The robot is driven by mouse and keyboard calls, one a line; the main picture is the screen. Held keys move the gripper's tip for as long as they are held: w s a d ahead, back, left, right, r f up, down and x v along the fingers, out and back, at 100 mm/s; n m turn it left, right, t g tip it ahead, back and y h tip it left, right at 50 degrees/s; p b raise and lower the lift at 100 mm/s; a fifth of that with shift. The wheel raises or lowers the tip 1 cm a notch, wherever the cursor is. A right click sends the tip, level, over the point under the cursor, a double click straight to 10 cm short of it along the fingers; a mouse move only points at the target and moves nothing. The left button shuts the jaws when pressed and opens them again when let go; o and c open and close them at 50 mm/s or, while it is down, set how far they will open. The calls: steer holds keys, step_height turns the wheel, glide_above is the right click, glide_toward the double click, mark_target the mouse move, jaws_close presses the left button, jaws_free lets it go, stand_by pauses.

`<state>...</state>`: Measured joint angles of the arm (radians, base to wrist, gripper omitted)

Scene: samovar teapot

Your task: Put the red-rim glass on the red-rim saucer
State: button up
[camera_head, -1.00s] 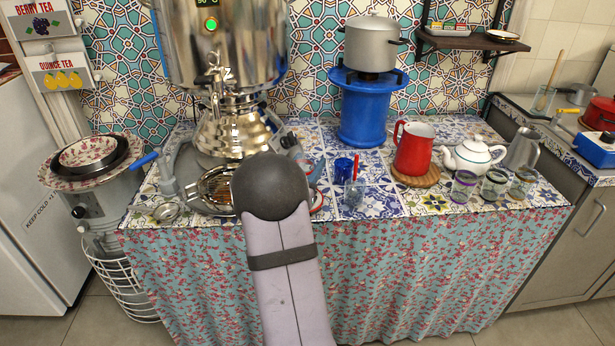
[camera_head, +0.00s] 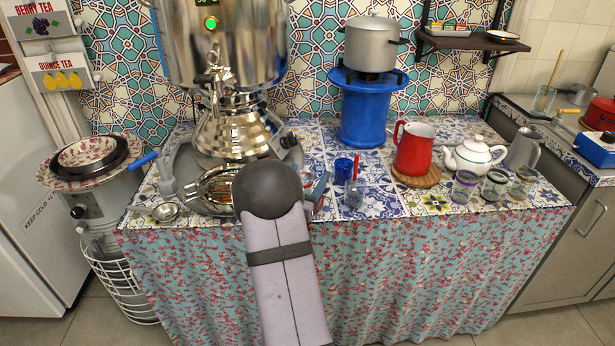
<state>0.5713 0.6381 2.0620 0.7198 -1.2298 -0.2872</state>
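My arm's dark round joint covers the front left of the counter and hides most of what lies behind it. A small blue-grey piece shows just right of this joint; it may be part of my gripper (camera_head: 320,186), but its fingers cannot be made out. A bit of red and white edge shows beside it, low at the joint's right; I cannot tell whether it is the red-rim saucer. I cannot pick out the red-rim glass. Several small glasses, one of them with a purple rim (camera_head: 465,187), stand at the right front of the counter.
A clear tumbler (camera_head: 354,193) with a red stick and a blue cup (camera_head: 343,169) stand mid-counter. A red pitcher (camera_head: 413,150) sits on a wooden board, beside a white teapot (camera_head: 473,155). The samovar (camera_head: 230,128) rises at the left. The front middle tiles are clear.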

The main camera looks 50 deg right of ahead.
steer(key=shift+r, duration=0.2)
steer(key=v, duration=1.2)
steer(key=shift+w, duration=0.1)
stand_by(0.3)
